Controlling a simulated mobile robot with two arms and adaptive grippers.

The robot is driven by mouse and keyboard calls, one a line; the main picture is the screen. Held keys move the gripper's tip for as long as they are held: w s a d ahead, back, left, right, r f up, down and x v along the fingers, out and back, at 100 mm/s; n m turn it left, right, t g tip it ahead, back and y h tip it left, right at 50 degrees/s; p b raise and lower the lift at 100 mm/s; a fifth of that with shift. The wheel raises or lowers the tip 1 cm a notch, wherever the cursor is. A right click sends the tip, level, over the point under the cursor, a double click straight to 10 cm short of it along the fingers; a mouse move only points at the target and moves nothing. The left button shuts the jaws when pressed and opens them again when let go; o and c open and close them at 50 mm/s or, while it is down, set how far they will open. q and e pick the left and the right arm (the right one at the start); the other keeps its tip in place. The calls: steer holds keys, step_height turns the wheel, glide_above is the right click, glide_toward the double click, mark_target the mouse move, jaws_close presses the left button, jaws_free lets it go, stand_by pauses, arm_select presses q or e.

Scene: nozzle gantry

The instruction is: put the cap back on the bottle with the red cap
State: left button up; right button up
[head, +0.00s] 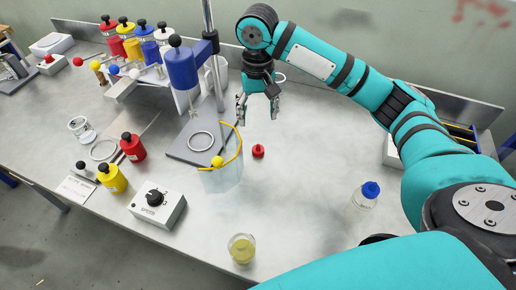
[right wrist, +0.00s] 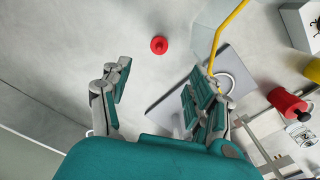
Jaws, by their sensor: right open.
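A small red cap (head: 258,151) lies on the grey bench, to the right of a clear container with a yellow rim. It also shows in the right wrist view (right wrist: 158,45), beyond my fingertips. An uncapped, clear round vessel with yellow contents (head: 242,249) stands near the front of the bench; I cannot tell for sure that it is the bottle. A clear bottle with a blue cap (head: 367,195) stands upright at the right. My right gripper (head: 258,112) is open and empty, above the bench behind the red cap. Its spread fingers show in the wrist view (right wrist: 160,88). My left gripper is not in view.
The clear container with a yellow rim (head: 222,178) stands close left of the cap. A stand with a blue cylinder (head: 182,68) and a control box (head: 157,204) are further left. The bench between the cap and the blue-capped bottle is clear.

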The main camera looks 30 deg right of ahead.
mark_target(258, 145)
step_height(258, 145, down, 8)
steer(key=shift+f, duration=0.2)
step_height(258, 145, down, 5)
steer(key=shift+d+f+p, duration=0.1)
steer(key=shift+p, duration=0.55)
steer(key=c, duration=0.8)
